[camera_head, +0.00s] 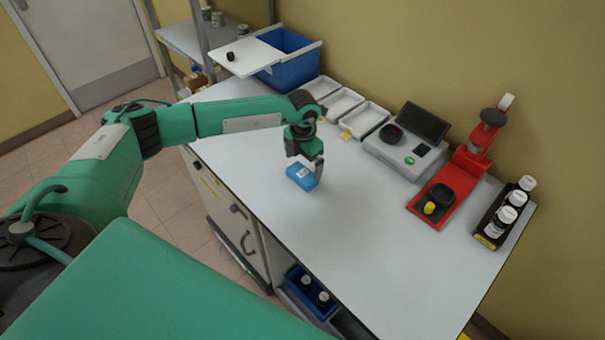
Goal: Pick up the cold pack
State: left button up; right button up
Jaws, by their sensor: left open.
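The cold pack (300,178) is a small blue block with a white label, lying on the white worktop (370,235) near its left front edge. My left gripper (307,168) points down right over the cold pack, with its fingers at the pack's upper and right side. The gripper is open; whether its fingers touch the pack cannot be told. It hides a part of the pack. My right gripper is not in view.
A blue bin (290,72) with a white lid stands at the back left, beside white trays (343,103). A grey instrument (405,150), a red stand (450,190) and a rack of bottles (505,215) line the back right. The front worktop is clear.

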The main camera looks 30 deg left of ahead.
aim_at(302, 173)
pick_arm(q)
jog(key=shift+f+p, duration=0.3)
jog(key=shift+p, duration=0.1)
notch_tip(302, 173, down, 3)
jog(key=shift+a+f+p, duration=0.1)
jog(key=shift+f+p, duration=0.1)
jog(key=shift+p, duration=0.65)
jog(key=shift+f, duration=0.5)
jog(key=c, duration=0.9)
jog(key=shift+r, duration=0.15)
